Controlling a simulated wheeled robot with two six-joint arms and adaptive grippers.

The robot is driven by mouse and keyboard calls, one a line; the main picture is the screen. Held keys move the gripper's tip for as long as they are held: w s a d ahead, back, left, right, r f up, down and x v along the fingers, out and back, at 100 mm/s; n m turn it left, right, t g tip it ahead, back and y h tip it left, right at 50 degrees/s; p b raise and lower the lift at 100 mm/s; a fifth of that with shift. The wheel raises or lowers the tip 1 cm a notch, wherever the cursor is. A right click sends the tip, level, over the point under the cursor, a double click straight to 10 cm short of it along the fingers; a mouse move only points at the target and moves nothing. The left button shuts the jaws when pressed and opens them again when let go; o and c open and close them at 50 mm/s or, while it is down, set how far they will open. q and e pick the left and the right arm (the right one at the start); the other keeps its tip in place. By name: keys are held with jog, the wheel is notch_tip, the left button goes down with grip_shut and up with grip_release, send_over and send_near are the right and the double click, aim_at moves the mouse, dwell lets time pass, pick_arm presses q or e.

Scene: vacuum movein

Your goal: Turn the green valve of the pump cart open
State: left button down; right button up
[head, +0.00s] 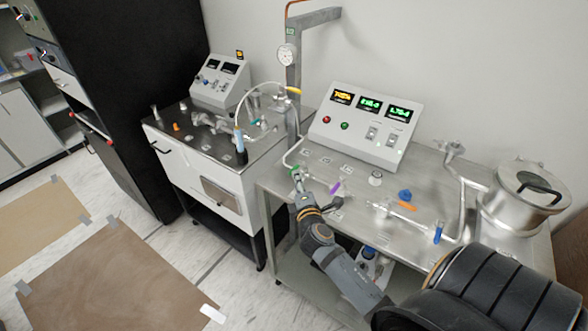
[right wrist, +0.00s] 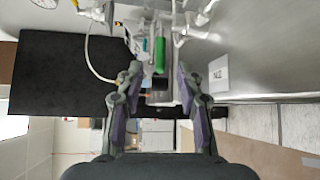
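The green valve handle (head: 294,169) is at the front left edge of the right-hand metal bench, on the pipework there. In the right wrist view the green handle (right wrist: 160,55) is a slim upright bar, seen between my fingertips. My right gripper (head: 298,184) is right at the handle, coming in from the front right. In the right wrist view its two fingers (right wrist: 159,72) are spread apart, with gaps on both sides of the handle. I cannot tell whether the handle lies between the fingers or just beyond them. My left gripper is not in view.
A purple handle (head: 335,188), orange handle (head: 407,206) and blue knob (head: 405,195) sit along the bench. A control box (head: 366,125) stands behind, a steel vessel (head: 524,194) at right. A second cart (head: 213,160) stands left. A white label (right wrist: 218,73) is on the bench.

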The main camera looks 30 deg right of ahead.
aim_at(294, 168)
jog(key=x, duration=0.7)
jog(key=shift+w+p, duration=0.15)
jog(key=shift+p, duration=0.25)
grip_shut()
